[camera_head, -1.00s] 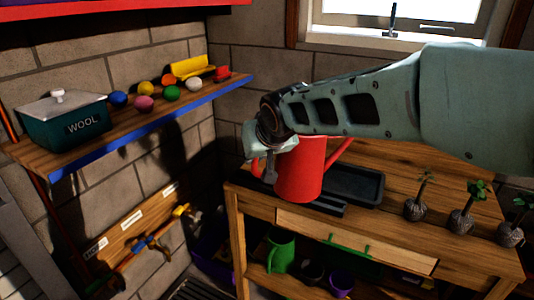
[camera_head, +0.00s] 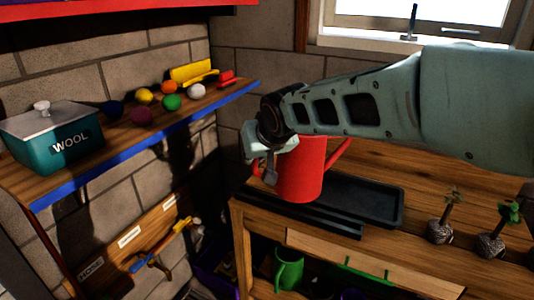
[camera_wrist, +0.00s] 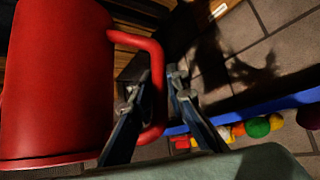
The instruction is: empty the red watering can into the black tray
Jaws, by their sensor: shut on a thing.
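The red watering can (camera_head: 302,170) is roughly upright in the head view, with its spout pointing up to the right. My gripper (camera_head: 267,172) is at its left side, shut on the can's handle. In the wrist view, the fingers (camera_wrist: 155,100) close around the red handle (camera_wrist: 154,62), and the can body (camera_wrist: 55,85) fills the left. I cannot tell whether the can touches anything below. The can's contents are hidden.
A blue-edged shelf (camera_head: 150,143) at left holds a teal WOOL box (camera_head: 55,140) and coloured balls (camera_head: 171,102). A green jug (camera_head: 288,268) sits below the bench. Bare bench top lies behind the tray.

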